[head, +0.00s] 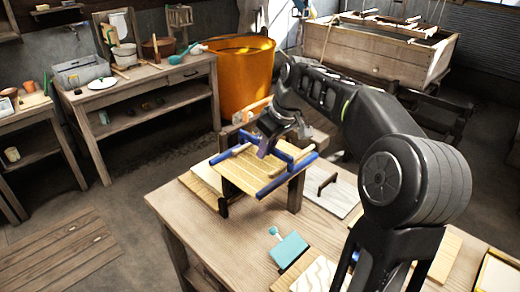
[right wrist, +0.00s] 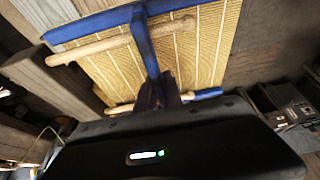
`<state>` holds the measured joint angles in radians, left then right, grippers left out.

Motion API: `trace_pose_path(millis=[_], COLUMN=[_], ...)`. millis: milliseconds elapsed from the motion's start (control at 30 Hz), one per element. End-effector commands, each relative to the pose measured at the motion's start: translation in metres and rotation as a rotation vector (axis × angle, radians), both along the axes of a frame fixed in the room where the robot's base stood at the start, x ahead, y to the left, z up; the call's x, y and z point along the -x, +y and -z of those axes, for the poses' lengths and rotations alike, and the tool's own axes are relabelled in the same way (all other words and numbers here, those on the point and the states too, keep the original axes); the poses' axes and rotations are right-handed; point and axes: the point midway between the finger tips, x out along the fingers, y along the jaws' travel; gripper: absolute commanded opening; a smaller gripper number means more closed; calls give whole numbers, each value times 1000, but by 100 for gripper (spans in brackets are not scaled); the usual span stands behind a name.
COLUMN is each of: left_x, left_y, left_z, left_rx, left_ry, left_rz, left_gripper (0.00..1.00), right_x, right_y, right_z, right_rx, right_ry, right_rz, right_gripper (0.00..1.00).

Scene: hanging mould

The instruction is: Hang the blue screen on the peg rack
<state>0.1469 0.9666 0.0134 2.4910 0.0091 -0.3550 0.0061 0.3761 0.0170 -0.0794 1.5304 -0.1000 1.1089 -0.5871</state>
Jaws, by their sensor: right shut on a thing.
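The blue screen is a yellowish slatted panel (head: 243,176) with blue bars along two edges and a blue bar across its middle. It is tilted above the near bench, and its slats (right wrist: 205,45) also fill the upper right wrist view. My right gripper (head: 268,143) is shut on the middle blue bar (right wrist: 148,50). Two pale round pegs, one at the left (head: 230,152) and one at the right (head: 292,161), lie across the panel's face. A wooden upright (head: 295,192) stands below the screen's right side. I cannot tell whether the screen bears on the pegs. My left gripper is out of view.
An orange tub (head: 245,75) stands behind the screen, with a wooden vat (head: 378,50) at the back right. A cluttered side table (head: 140,80) is at the left.

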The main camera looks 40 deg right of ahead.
Motion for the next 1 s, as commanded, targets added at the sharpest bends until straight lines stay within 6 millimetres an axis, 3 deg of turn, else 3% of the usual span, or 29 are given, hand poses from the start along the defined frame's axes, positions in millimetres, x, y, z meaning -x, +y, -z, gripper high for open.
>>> trace_pose_path(millis=[1000], left_x=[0], left_y=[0], left_z=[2], left_rx=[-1], left_ry=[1], left_rz=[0], left_gripper=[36], right_x=[-1], right_y=[-7], right_z=[6], right_rx=[0], right_ry=[-1], right_rz=[-1], right_gripper=[0])
